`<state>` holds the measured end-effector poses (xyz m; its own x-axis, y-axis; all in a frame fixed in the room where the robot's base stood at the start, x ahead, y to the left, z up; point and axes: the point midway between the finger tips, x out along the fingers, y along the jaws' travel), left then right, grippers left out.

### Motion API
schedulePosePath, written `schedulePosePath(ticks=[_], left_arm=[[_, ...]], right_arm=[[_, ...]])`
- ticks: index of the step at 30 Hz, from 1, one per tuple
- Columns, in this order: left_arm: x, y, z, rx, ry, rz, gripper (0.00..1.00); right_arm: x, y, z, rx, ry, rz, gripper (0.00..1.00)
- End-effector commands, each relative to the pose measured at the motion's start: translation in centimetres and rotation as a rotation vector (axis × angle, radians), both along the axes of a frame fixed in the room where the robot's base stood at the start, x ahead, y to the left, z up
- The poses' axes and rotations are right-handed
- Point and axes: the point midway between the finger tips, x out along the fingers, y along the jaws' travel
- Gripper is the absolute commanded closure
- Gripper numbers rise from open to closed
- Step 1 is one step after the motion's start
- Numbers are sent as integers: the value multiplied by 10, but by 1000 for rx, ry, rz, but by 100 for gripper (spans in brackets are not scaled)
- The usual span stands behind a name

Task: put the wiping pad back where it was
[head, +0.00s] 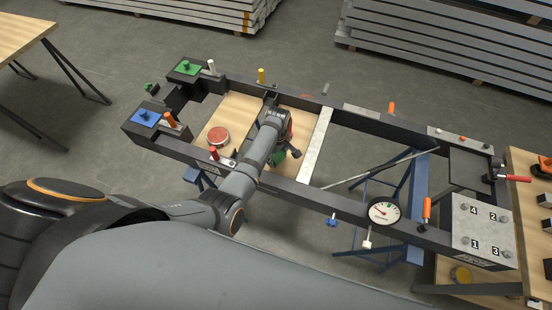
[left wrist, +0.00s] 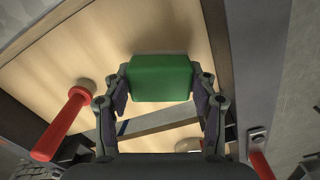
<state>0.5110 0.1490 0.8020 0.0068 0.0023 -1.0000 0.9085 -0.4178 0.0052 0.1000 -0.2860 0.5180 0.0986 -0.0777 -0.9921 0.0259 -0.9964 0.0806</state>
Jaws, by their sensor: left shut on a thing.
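A green block (left wrist: 160,78), which I take to be the wiping pad, sits between the two fingers of my left gripper (left wrist: 161,92). The fingers press on its left and right sides. In the head view my left gripper (head: 288,152) is over the light wooden panel inside the black frame, and a little of the green pad (head: 278,159) shows beside it, mostly hidden by the arm. I cannot tell whether the pad touches the panel (head: 240,113). My right gripper is not in view.
A round red-topped tin (head: 218,136) stands on the panel to the left. A pale crossbar (head: 315,146) lies to the right, with an open bay beyond. A red-handled peg (left wrist: 65,125) stands close to the gripper's left. A dial gauge (head: 384,212) is on the near rail.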

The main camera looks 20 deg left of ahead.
Motion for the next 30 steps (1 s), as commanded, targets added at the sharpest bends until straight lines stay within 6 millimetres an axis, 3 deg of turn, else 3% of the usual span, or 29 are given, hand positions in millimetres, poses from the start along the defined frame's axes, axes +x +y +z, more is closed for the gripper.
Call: schedulePosePath(ticks=[1,3,16,17,21,30], left_arm=[[-2,-2,-21,0,2,2,77],[-2,-3,-32,0,1,4,77],[-3,-4,-33,1,2,5,77],[-3,-4,-33,1,2,5,40],[-3,-4,-32,1,2,5,21],[-3,-4,-32,1,2,5,20]], right_arm=[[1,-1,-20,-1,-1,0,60],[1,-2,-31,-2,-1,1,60],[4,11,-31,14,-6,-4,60],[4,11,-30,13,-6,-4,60],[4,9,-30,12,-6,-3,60],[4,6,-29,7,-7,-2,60]])
